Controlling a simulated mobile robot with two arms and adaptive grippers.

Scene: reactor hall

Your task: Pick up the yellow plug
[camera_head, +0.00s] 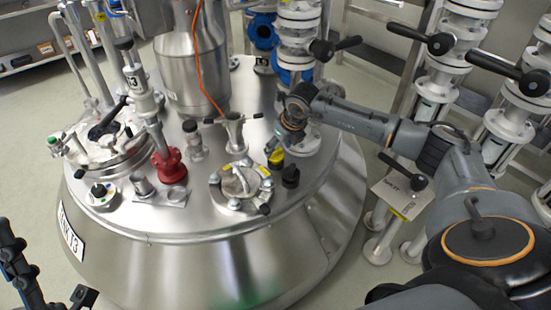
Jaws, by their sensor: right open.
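The yellow plug (276,156) is small and sits on the steel reactor lid, right of the round clamped hatch (240,184). My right gripper (271,147) reaches in from the right and is open, with its fingertips right at the plug. I cannot tell whether the fingers touch it. The gripper and its nearness hide part of the plug. My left gripper (45,280) shows only in part at the lower left corner, dark and far from the plug; its jaw state is unclear.
A black knob (290,176) stands close beside the plug. A T-handled fitting (234,132) rises behind the hatch, and a red fitting (170,168) stands farther left. Valve columns (300,35) with black handles crowd the back and right. The reactor's front slope is clear.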

